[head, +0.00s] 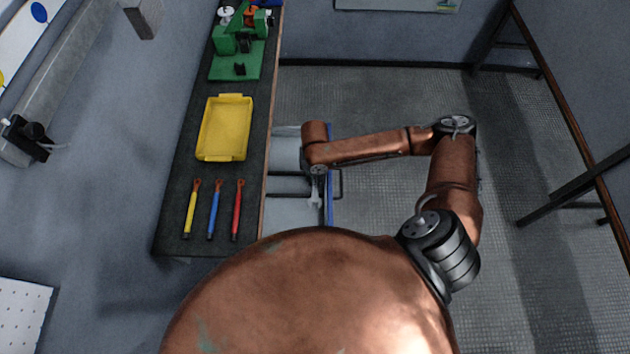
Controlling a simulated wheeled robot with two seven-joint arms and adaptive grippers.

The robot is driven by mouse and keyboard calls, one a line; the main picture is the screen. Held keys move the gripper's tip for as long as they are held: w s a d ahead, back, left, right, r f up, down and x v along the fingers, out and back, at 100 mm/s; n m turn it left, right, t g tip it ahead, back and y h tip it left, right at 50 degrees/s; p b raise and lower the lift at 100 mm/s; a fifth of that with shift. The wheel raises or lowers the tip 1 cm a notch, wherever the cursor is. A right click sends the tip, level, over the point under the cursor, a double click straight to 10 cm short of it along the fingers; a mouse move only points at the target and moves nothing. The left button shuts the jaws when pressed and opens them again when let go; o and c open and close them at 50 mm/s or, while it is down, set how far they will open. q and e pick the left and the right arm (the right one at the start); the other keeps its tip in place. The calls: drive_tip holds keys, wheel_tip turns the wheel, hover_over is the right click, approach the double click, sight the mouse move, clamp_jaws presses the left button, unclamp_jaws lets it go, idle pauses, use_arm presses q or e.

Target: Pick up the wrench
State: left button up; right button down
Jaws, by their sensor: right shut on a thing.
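My right arm reaches in from the right, over an open drawer beside the workbench. My right gripper (318,174) is small and mostly hidden below the arm's end link. It is shut on a pale metal wrench (315,194), which hangs down below it over the drawer. The upper part of the wrench is hidden by the gripper. I cannot tell whether the wrench touches the drawer floor. My left gripper is not in view.
The open drawer (290,213) has a blue edge and a dark handle at its right. On the dark workbench (180,215) are a yellow tray (225,128), yellow (191,210), blue (214,212) and red (237,212) handled tools, and a green machine (238,58). The floor to the right is clear.

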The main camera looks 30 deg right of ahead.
drive_tip(key=s+a+r, duration=0.1)
drive_tip(key=r, duration=0.1)
drive_tip(key=s+r, duration=0.1)
drive_tip(key=r, duration=0.1)
drive_tip(key=s+a+r, duration=0.1)
drive_tip(key=r, duration=0.1)
drive_tip(key=shift+s+a+r, duration=0.25)
drive_tip(key=shift+a+r, duration=0.05)
drive_tip(key=shift+r, duration=0.05)
drive_tip(key=s+a+r+p, duration=0.4)
drive_tip(key=s+a, duration=0.1)
drive_tip(key=s, duration=0.3)
drive_tip(key=shift+a+r, duration=0.25)
drive_tip(key=shift+r, duration=0.15)
drive_tip(key=shift+f, duration=0.1)
